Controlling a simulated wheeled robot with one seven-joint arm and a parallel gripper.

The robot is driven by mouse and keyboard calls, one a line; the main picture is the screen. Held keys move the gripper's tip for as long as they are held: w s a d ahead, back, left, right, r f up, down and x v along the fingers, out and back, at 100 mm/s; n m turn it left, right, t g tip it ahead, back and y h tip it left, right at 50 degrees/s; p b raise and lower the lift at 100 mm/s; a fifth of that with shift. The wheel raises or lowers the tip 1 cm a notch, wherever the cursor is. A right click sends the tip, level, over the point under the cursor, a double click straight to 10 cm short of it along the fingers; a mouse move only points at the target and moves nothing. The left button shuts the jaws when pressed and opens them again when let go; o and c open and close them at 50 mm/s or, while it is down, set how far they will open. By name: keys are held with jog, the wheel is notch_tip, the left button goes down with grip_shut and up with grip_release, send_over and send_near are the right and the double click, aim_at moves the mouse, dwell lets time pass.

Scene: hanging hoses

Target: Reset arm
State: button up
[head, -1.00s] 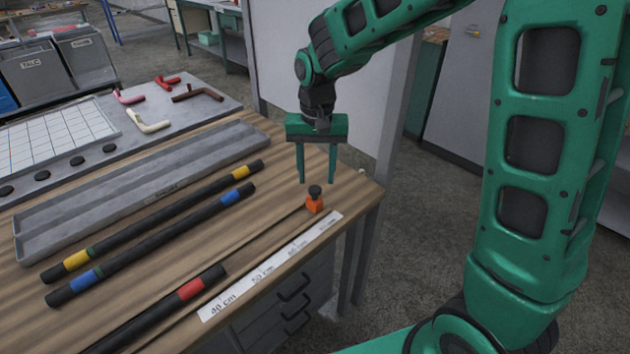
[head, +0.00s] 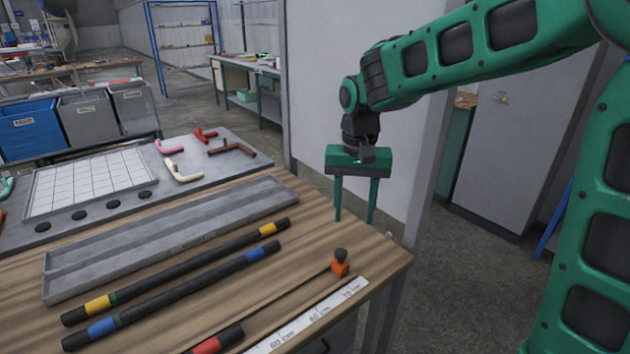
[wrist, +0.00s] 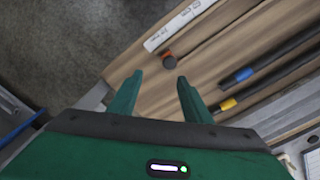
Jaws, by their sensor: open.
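My green gripper (head: 354,220) points down above the right end of the wooden table (head: 310,225). Its two fingers are apart with nothing between them. In the wrist view my gripper (wrist: 157,66) also shows open fingers over the table edge.
Black hoses with yellow bands (head: 180,272) and blue bands (head: 175,296) lie beside a long grey tray (head: 60,289). A red-banded hose (head: 218,342) and a white ruler strip (head: 318,317) lie near the front edge. A pale partition (head: 350,100) stands behind my gripper.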

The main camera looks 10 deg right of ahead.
jog(key=s+d+m, duration=0.2)
jog(key=s+d, duration=1)
jog(key=d, duration=0.3)
jog(key=s+d+f, duration=0.1)
jog(key=s+d, duration=0.2)
jog(key=s, duration=0.4)
jog(key=s+d+f, duration=0.1)
jog(key=s+d, duration=0.2)
jog(key=s, duration=0.5)
jog(key=shift+f+m, duration=0.35)
jog(key=shift+m, duration=0.05)
jog(key=shift+s, duration=0.1)
jog(key=shift+w+f, duration=0.25)
jog(key=shift+w, duration=0.4)
jog(key=shift+c, duration=0.7)
